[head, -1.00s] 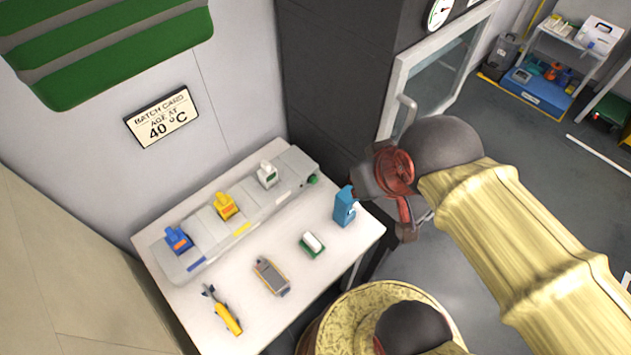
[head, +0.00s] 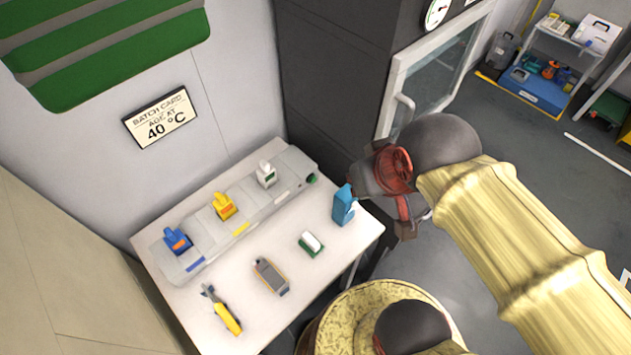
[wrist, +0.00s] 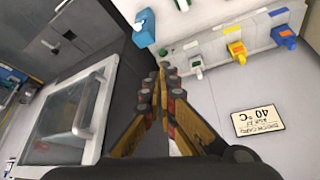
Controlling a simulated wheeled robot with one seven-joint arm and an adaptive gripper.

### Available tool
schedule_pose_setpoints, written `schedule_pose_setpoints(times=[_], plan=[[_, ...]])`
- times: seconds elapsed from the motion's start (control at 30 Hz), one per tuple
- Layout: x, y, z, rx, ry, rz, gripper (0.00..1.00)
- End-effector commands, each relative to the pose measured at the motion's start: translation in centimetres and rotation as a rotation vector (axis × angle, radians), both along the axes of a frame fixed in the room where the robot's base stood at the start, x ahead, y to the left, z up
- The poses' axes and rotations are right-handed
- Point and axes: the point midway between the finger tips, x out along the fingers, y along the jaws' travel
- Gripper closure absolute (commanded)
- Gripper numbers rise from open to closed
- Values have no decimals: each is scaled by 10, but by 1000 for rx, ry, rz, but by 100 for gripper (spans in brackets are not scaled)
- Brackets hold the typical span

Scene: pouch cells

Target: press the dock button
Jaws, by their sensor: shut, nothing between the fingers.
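The dock (head: 200,240) is a long grey bar along the wall side of the white table. A round dark green button (head: 311,179) sits on its right end. The button also shows in the wrist view (wrist: 163,51), just beyond my fingertips. My gripper (head: 353,182) is shut and empty, to the right of the button in the head view. In the wrist view my fingertips (wrist: 166,68) meet and point toward the button. They look close to it, with a small gap in the picture; contact cannot be told.
A blue dispenser (head: 343,206) stands close to my gripper at the table's right. Blue (head: 177,241), yellow (head: 223,206) and white (head: 266,174) pieces stand on the dock. A dark cabinet (head: 335,80) rises behind. A meter (head: 270,276) and yellow-handled tool (head: 226,315) lie in front.

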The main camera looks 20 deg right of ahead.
Motion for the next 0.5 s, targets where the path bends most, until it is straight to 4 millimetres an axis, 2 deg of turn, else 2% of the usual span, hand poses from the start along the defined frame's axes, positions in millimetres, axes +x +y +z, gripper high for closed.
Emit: schedule_pose_setpoints(times=[0.17, 0.33, 0.5], plan=[[5, -11, -22, 3, 99, -40, 100], [20, -20, -53, 45, 228, -117, 100], [44, -28, -85, 174, 315, -408, 100]])
